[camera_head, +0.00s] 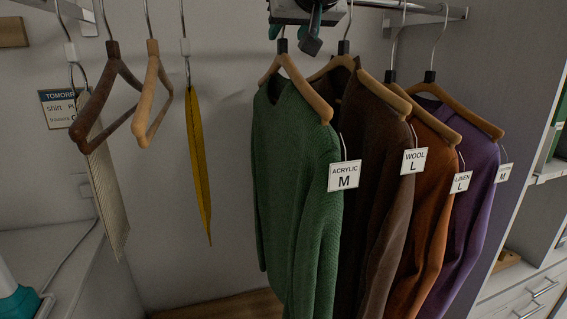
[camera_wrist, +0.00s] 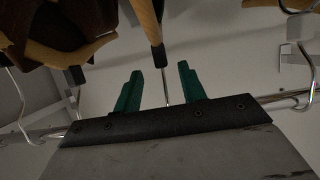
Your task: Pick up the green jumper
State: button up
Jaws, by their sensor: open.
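The green jumper (camera_head: 285,175) hangs on a wooden hanger (camera_head: 304,88) at the left end of a row of jumpers in the head view. Its white tag (camera_head: 344,176) reads ACRYLIC M. My gripper (camera_head: 294,32) is at the top, just above that hanger and close to its hook. In the wrist view my gripper (camera_wrist: 160,76) shows two green fingers spread apart. A hanger's black collar (camera_wrist: 157,56) and thin metal hook lie between the fingers, with no clear grip on them. The jumper itself is hard to make out there.
Brown (camera_head: 362,150), orange (camera_head: 425,185) and purple (camera_head: 474,170) jumpers hang close on the right. To the left hang a yellow garment (camera_head: 198,165), empty hangers (camera_head: 152,95) and a pale striped cloth (camera_head: 107,190). A metal rail (camera_head: 425,10) runs along the top.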

aim_at(282, 41)
jog(key=x, duration=0.4)
jog(key=shift+w+a+f, duration=0.1)
jog(key=shift+a+f, duration=0.1)
jog(key=shift+f, duration=0.05)
grip_shut()
jog(key=shift+r, duration=0.1)
dwell(1.0)
